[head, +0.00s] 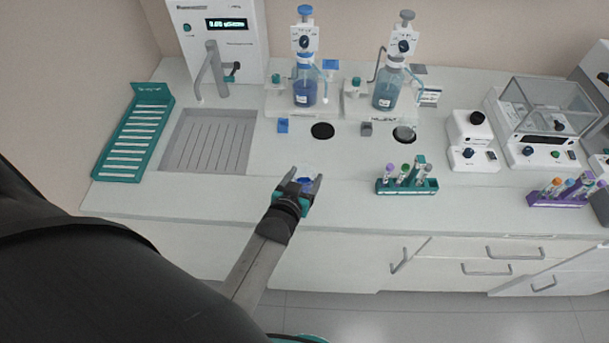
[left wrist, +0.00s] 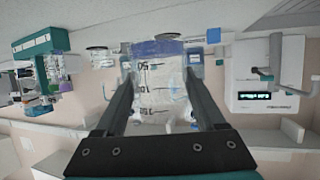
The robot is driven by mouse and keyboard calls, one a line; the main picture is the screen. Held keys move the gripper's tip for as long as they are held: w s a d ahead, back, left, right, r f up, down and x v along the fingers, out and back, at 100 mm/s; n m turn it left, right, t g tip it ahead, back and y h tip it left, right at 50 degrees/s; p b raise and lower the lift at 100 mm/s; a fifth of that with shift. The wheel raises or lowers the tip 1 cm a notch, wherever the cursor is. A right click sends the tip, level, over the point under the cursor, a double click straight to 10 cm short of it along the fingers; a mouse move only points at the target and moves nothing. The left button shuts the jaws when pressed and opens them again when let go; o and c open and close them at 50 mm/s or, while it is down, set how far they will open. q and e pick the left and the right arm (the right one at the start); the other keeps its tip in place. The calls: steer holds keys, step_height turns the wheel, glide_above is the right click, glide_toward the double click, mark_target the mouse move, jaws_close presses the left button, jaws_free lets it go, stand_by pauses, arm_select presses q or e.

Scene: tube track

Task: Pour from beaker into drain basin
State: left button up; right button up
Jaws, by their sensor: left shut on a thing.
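My left gripper (head: 304,182) is over the front part of the bench, right of the basin, and is shut on a small clear beaker. In the head view only a blue patch of the beaker (head: 305,181) shows between the fingers. In the left wrist view the beaker (left wrist: 160,88) sits between the two fingers, with dark graduation marks and a blue band at one end. That view is upside down. The grey drain basin (head: 207,141), with a slatted bottom, is sunk in the bench left of the gripper, apart from the beaker. My right gripper is not in view.
A grey tap (head: 215,69) stands behind the basin, and a green slotted rack (head: 138,134) lies left of it. Two dispenser bottles (head: 305,88) (head: 389,88) stand at the back. A green tube rack (head: 407,181) is to the right. Bare bench lies between basin and gripper.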

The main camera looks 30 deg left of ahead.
arm_select(q)
steer(key=shift+r, duration=2.7)
steer(key=shift+w, duration=0.15)
